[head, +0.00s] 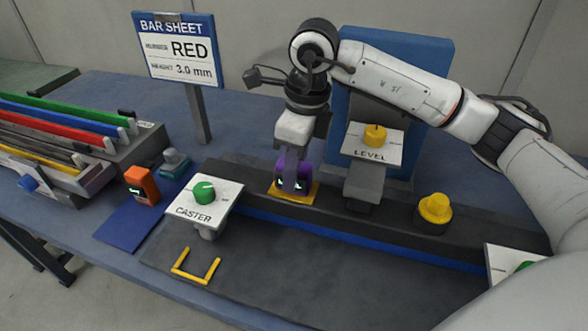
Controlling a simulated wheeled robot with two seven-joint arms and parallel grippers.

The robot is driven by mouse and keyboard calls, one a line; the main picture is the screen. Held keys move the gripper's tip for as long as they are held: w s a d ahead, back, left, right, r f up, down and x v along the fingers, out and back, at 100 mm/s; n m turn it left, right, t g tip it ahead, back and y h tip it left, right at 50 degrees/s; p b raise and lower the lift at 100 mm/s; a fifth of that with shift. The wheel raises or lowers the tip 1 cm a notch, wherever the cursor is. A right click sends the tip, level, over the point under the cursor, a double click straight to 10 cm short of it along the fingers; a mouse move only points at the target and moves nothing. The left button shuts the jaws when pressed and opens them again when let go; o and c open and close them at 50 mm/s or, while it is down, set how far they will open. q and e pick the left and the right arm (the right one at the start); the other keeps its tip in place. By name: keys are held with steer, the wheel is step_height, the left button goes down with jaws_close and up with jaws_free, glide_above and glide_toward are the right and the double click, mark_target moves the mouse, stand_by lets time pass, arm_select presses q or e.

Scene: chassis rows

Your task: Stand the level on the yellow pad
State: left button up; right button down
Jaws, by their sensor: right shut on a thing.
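The level looks like a purple block (280,170) with small lit displays on its face. My right gripper (292,172) points down from above and is shut on it; its fingers cover the middle of the block. The block is upright at the yellow pad (313,191), which lies on the dark raised beam. The block's lower edge appears to meet the pad, but I cannot tell whether its full weight rests there. My left gripper is not in view.
A LEVEL plate with a yellow knob (375,135) stands right of the gripper, a CASTER plate with a green knob (204,193) to the left. A yellow dome (435,208) sits on the beam. An orange device (141,184) stands on a blue mat. Colored bars (70,121) lie far left.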

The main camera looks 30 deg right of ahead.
steer(key=c, duration=1.3)
jaws_free()
steer(key=shift+f, duration=0.1)
steer(key=shift+c, duration=0.2)
steer(key=r, duration=0.7)
steer(key=s+r, duration=0.1)
steer(key=r, duration=0.2)
steer(key=shift+d+r, duration=0.15)
steer(key=shift+d, duration=0.25)
